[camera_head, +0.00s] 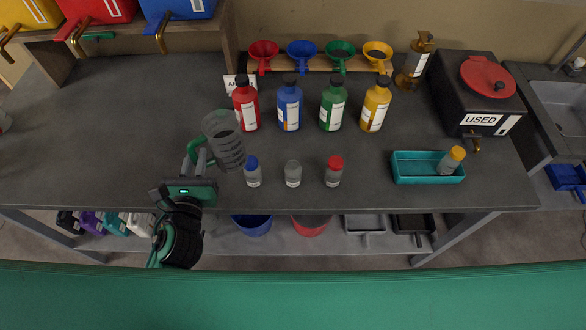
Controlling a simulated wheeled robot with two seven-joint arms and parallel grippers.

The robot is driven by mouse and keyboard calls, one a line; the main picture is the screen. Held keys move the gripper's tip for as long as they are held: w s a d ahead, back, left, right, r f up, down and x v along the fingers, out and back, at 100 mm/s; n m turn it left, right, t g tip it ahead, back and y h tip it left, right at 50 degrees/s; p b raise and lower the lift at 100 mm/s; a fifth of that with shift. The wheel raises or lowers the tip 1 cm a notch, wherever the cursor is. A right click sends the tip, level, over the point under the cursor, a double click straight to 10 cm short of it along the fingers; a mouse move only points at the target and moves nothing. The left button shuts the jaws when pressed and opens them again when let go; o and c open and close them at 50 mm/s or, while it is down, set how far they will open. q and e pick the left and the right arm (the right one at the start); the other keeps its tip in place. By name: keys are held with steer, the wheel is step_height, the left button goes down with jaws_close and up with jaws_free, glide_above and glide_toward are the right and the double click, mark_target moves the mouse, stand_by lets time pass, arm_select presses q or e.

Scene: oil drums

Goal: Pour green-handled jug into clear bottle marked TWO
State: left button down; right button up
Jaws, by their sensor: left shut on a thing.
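My left gripper (199,157) is shut on the green handle of a clear, ribbed jug (226,143). It holds the jug over the front left of the bench, close to the blue-capped bottle. I cannot tell the jug's exact tilt or how full it is. Three small bottles stand upright in a row to its right: one with a blue cap (252,172), one with a greyish top (293,174) and one with a red cap (334,172). Their markings are too small to read, so I cannot tell which is marked TWO. My right gripper is not in view.
Red (246,104), blue (289,105), green (332,104) and yellow (375,105) bottles stand behind, with coloured funnels at the back. A teal tray (428,180) holds an orange-capped bottle (452,159). A black USED container (480,95) stands right. The bench's left (100,130) is mostly clear.

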arm_select(q)
steer(key=w+d+m+g+h, duration=0.8)
steer(key=w+d+m+h, duration=0.3)
steer(key=w+d+h, duration=0.6)
steer(key=w+a+r+m+g, duration=0.2)
steer(key=w+r+m+g, duration=0.3)
steer(key=g, duration=0.9)
steer(key=shift+w+r+m+g+h, duration=0.35)
steer(key=shift+w+m, duration=1.2)
steer(key=shift+m, duration=0.95)
steer(key=shift+s, duration=0.1)
